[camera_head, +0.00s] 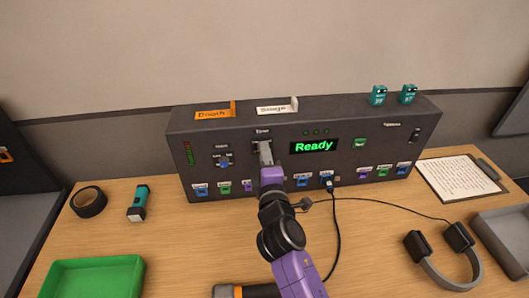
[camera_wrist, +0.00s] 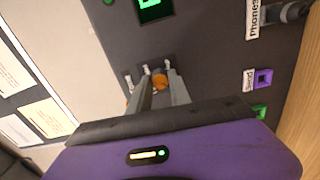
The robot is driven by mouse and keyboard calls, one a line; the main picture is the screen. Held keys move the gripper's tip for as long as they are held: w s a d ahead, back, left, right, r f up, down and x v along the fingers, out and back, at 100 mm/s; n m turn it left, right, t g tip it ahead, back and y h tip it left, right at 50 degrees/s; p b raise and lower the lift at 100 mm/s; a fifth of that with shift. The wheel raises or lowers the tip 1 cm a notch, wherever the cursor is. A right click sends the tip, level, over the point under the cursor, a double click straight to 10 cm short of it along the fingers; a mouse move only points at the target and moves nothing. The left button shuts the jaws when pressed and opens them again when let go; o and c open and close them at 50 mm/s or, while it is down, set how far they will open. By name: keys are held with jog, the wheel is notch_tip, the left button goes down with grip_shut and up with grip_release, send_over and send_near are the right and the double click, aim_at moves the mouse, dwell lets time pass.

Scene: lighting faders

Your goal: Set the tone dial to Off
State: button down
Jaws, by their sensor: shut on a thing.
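The tone dial shows in the wrist view as a small orange knob (camera_wrist: 159,81) on the dark face of the console (camera_head: 200,137). Small white marks stand around it, too small to read. My gripper (camera_head: 265,153) reaches the console face under a white label that seems to read "Tone" (camera_head: 262,132). In the wrist view the fingers of my gripper (camera_wrist: 162,88) are shut on the dial, one on each side. In the head view my gripper hides the dial. I cannot tell which mark the dial points to.
A green "Ready" display (camera_head: 314,146) is right of my gripper. Another dial (camera_head: 224,161) is to its left. Colored sockets line the lower edge, and a black cable (camera_head: 337,222) hangs from one. Headphones (camera_head: 440,257) and a green tray (camera_head: 95,277) lie on the table.

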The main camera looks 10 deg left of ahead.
jog(key=shift+f+n, duration=0.1)
jog(key=shift+n, duration=0.2)
dwell(0.4)
jog(key=c, duration=1.2)
grip_release()
jog(key=shift+v, duration=3.95)
